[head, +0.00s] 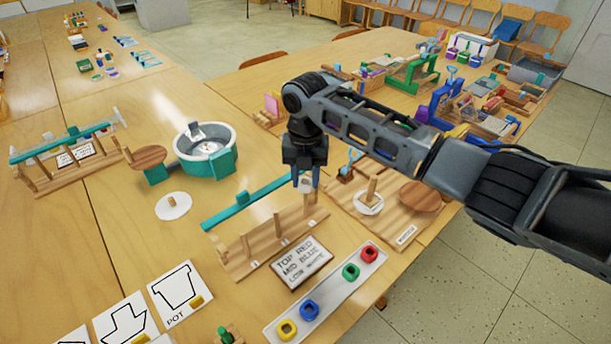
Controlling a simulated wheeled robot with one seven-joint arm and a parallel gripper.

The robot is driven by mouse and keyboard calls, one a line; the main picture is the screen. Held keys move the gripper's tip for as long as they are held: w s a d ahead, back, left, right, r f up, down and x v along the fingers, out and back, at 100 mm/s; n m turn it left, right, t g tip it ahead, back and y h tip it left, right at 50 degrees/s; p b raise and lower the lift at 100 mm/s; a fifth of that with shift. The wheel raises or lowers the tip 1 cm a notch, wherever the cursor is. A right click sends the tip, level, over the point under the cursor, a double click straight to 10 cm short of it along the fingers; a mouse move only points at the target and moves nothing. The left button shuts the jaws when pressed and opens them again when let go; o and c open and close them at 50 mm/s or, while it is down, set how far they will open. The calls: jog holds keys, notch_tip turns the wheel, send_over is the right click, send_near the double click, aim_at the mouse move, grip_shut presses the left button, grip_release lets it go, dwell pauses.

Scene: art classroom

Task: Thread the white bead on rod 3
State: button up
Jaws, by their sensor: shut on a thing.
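My gripper (306,183) points down over the right part of a wooden rod rack (265,243). It is shut on a small pale thing between its fingertips, which looks like the white bead (306,185); the fingers partly hide it. Several upright wooden rods stand in a row on the rack, among them one left of my gripper (277,225). The rightmost rod (307,204) is just below my fingertips. I cannot tell whether the bead is above this rod or around its top. The rods to the left are bare.
A white tray (332,290) holds yellow, blue, green and red beads in front of the rack. A card (302,264) reads top red, mid blue, low white. A teal bar (258,200) runs behind the rods. A wooden board (398,222) with a peg stands right; a grey-teal basin (205,150) stands behind.

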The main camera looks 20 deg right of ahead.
jog(key=shift+f+b, duration=0.65)
jog(key=shift+f, duration=0.85)
dwell(2.3)
dwell(0.4)
jog(key=o, duration=1.1)
jog(key=shift+r+b, duration=0.45)
jog(key=shift+r, duration=3.45)
